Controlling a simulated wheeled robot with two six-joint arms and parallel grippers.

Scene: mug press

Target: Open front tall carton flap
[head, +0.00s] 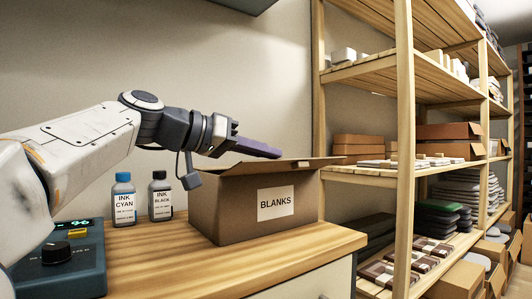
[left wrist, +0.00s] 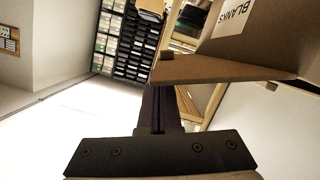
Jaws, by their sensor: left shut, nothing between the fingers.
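The brown carton (head: 235,205) labelled BLANKS stands upright on the wooden worktop. A cardboard flap (head: 325,161) lies nearly level along its top and sticks out past the right side. In the left wrist view the carton (left wrist: 270,40) is at the upper right, with a flap (left wrist: 215,69) edge-on beside my finger. My left gripper (head: 268,151), with dark purple fingers, is shut and empty just above the carton top, pointing right. Its fingers (left wrist: 160,108) also show in the left wrist view. Whether they touch the flap is unclear. The carton's inside is hidden. My right gripper is not in view.
A cyan ink bottle (head: 123,200) and a black ink bottle (head: 160,196) stand left of the carton. A dark device with a knob (head: 58,258) is at the worktop's left. A wooden shelf rack (head: 404,150) stands close on the right. The worktop's front (head: 210,270) is bare.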

